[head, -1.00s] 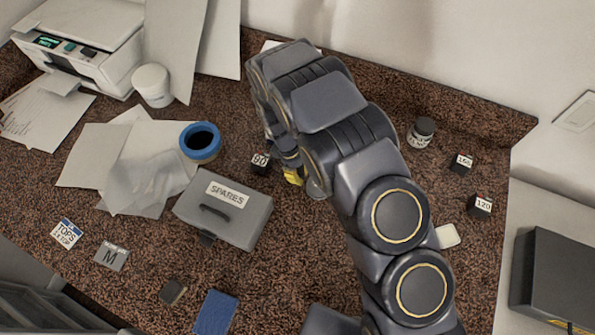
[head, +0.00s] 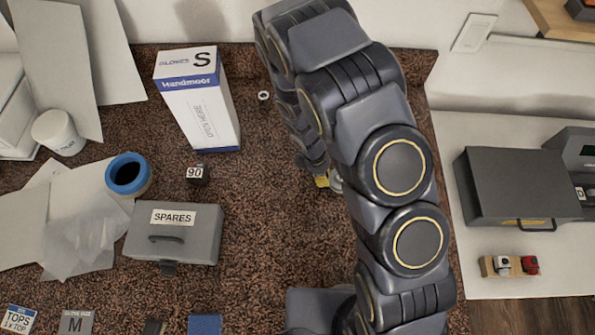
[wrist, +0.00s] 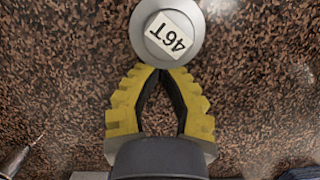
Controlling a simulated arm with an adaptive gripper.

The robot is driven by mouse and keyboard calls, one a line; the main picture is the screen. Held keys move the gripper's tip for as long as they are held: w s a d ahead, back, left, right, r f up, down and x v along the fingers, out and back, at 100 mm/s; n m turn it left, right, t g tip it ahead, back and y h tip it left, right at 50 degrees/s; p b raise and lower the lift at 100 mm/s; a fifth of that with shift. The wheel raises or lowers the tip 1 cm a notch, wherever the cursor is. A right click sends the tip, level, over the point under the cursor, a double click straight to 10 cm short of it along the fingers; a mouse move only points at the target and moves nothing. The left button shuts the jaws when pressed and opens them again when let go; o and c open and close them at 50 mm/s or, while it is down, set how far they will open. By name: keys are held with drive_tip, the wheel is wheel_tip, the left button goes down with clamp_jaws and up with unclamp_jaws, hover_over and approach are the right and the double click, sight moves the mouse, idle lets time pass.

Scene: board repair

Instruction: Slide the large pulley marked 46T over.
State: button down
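The large pulley is a round grey disc with a white label marked 46T (wrist: 160,32). It lies on the speckled counter at the top of the wrist view. My gripper (wrist: 160,70) has yellow fingers whose tips come together at the pulley's near edge. The fingers are shut with nothing between them, and the tips seem to touch the rim. In the head view my gripper (head: 321,181) is low over the counter, and a sliver of the pulley (head: 335,181) shows right of it. My arm hides the rest.
Left of my gripper are a small block marked 90 (head: 196,175), a grey SPARES box (head: 200,250) and a white glove box (head: 205,115). The counter between block 90 and my gripper is clear. A dark case (head: 510,185) stands at right.

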sight(309, 180)
drive_tip(key=shift+d, duration=0.25)
drive_tip(key=a, duration=0.4)
drive_tip(key=shift+a, duration=0.25)
drive_tip(key=v, duration=1)
drive_tip(key=shift+d, duration=0.2)
